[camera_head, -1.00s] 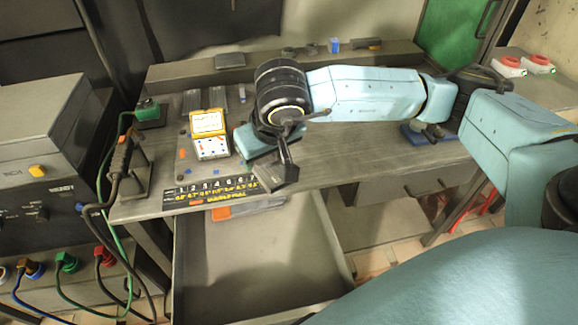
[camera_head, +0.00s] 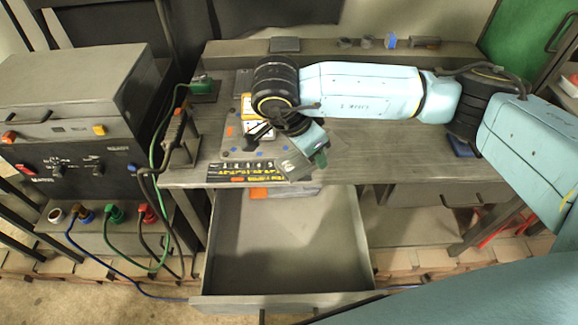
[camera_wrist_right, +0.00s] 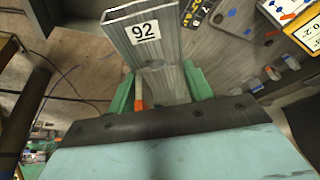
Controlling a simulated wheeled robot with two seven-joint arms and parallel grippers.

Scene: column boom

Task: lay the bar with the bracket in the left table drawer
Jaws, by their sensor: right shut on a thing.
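My right gripper (camera_wrist_right: 160,88) has its green fingers shut on a grey ribbed metal bar (camera_wrist_right: 172,88). In the head view my right gripper (camera_head: 308,158) is over the table's front edge, above the back of the open drawer. The left table drawer (camera_head: 285,299) is pulled out, its visible floor bare; an orange thing (camera_head: 258,193) shows at its back. My left gripper is out of view.
The table (camera_head: 370,155) has a board with a black number strip (camera_head: 258,172) near its front edge. A black tool stand (camera_head: 182,140) and a green-topped block (camera_head: 203,87) are at the left. A grey device with cables (camera_head: 75,150) stands left of the drawer.

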